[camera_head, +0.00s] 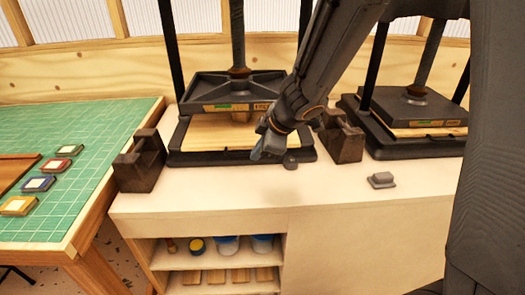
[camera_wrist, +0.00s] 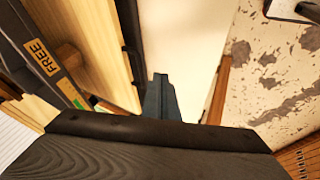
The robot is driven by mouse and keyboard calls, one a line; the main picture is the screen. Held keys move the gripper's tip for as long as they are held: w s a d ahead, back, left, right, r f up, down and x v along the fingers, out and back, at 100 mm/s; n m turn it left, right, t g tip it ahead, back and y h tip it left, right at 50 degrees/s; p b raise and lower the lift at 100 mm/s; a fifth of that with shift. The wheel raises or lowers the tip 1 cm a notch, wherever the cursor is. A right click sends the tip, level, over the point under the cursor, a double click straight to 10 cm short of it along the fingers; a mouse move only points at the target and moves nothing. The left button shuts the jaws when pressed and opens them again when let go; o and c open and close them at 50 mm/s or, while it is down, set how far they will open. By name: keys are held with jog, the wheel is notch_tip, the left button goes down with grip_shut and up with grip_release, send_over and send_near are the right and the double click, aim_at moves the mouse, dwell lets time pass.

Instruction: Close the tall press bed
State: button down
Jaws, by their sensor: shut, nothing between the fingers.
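The left press, whose posts run out of the top of the head view, looks the taller one. Its dark upper plate (camera_head: 225,92) with a yellow-and-green label hangs above a black bed (camera_head: 190,158) carrying a pale wooden board (camera_head: 207,130); a gap shows between plate and board. In the wrist view the plate's label (camera_wrist: 42,57) reads "FREE", beside the board (camera_wrist: 100,45). My gripper (camera_head: 265,148) is shut and empty at the bed's front right edge; contact is unclear. My gripper's fingers (camera_wrist: 160,98) point past the bed's dark edge. A small dark knob (camera_head: 290,162) sits right of the fingers.
A second press (camera_head: 415,105) stands right, its plate low over a board. Dark brown blocks (camera_head: 140,165) and (camera_head: 343,140) flank the left press. A grey block (camera_head: 381,180) lies on the pale bench (camera_head: 225,200). A green mat table (camera_head: 85,130) holds ink pads at left.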

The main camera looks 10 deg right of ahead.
jog(key=w+f, duration=0.3)
jog(key=w, duration=0.2)
jog(key=shift+w+a+f+b, duration=0.15)
jog(key=shift+a+f+b, duration=0.15)
jog(key=shift+a, duration=0.1)
